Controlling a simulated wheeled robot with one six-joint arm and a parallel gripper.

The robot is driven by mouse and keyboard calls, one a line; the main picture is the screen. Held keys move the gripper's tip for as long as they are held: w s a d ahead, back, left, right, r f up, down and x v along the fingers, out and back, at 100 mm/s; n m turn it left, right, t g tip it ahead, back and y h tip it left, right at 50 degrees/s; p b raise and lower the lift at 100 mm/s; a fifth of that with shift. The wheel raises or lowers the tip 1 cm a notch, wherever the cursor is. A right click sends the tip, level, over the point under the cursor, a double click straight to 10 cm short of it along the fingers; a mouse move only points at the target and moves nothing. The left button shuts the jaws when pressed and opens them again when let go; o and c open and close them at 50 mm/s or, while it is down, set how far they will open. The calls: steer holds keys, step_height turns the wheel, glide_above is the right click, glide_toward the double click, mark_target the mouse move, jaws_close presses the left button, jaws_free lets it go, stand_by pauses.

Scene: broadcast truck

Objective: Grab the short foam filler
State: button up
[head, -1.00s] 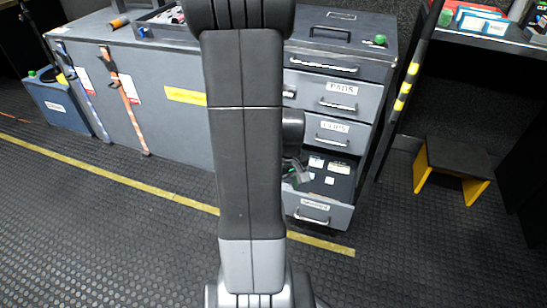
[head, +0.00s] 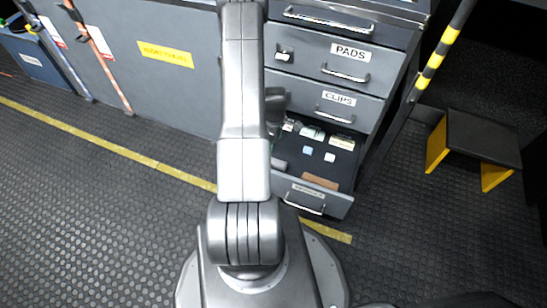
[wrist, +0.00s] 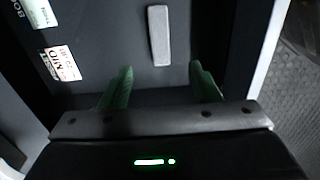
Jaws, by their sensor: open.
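A short pale grey bar (wrist: 159,35), which looks like the short foam filler, lies on the dark floor of an open drawer in the wrist view. My gripper (wrist: 162,82) is open, with two green fingers spread wide. The bar is beyond the fingertips, between their lines, and nothing is between the fingers. In the head view the open bottom drawer (head: 338,165) shows right of my arm, which hides its left part. My fingers are not clearly visible there.
Shut drawers marked PADS (head: 345,62) and CLIPS (head: 335,105) are above the open one. White labels (wrist: 60,64) are at left inside the drawer. A black and yellow step stool (head: 480,140) stands at right, with floor between.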

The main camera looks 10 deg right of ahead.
steer(key=b, duration=0.2)
glide_above(276, 164)
steer(key=w, duration=0.1)
step_height(276, 164, down, 8)
steer(key=shift+w+a+f, duration=0.1)
steer(key=shift+w+f, duration=0.05)
steer(key=shift+f, duration=0.1)
step_height(276, 164, down, 5)
steer(key=b, duration=0.2)
steer(key=shift+f+b, duration=0.1)
steer(key=shift+b, duration=0.3)
steer(key=c, duration=1)
